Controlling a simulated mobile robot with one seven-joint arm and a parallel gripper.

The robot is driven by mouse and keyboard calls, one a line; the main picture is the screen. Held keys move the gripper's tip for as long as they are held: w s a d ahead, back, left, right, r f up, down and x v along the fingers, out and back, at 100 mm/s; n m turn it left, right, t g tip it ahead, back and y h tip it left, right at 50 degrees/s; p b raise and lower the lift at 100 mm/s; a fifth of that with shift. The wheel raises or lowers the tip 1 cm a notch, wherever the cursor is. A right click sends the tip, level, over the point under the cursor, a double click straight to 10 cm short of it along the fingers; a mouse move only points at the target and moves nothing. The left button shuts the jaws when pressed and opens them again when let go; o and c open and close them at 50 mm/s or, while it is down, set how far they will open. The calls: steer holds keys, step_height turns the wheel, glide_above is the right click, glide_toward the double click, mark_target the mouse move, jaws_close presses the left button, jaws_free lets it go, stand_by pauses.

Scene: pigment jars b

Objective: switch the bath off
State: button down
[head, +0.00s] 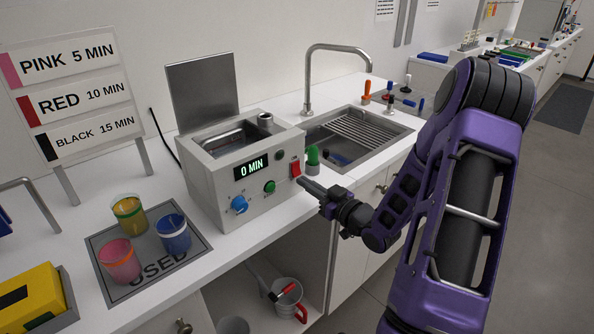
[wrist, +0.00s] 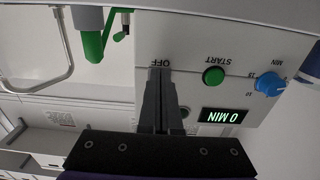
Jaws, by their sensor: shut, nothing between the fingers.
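The bath (head: 210,180) is a grey metal box on the counter with an open top. Its lit display (head: 251,167) reads 0 MIN and shows upside down in the wrist view (wrist: 222,116). A red switch (head: 295,169) sits at the right end of its front panel. My gripper (head: 303,181) is shut and empty, its tips just below and in front of the switch. In the wrist view my fingertips (wrist: 160,76) are at the OFF label (wrist: 160,63), and the switch is hidden behind them. I cannot tell whether they touch it. A green button (wrist: 213,76) and a blue dial (wrist: 270,82) are beside it.
A green-topped item (head: 312,156) stands close right of the bath, near my gripper. A sink (head: 385,125) with a tap (head: 310,75) lies behind. Pink (head: 119,262), yellow (head: 129,216) and blue (head: 173,234) cups stand on the USED mat (head: 130,291) at left.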

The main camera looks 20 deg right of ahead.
steer(key=shift+w+a, duration=0.1)
steer(key=shift+w, duration=0.4)
steer(key=b+v, duration=0.1)
steer(key=v, duration=2)
steer(key=shift+s+r, duration=0.1)
steer(key=shift+s, duration=0.05)
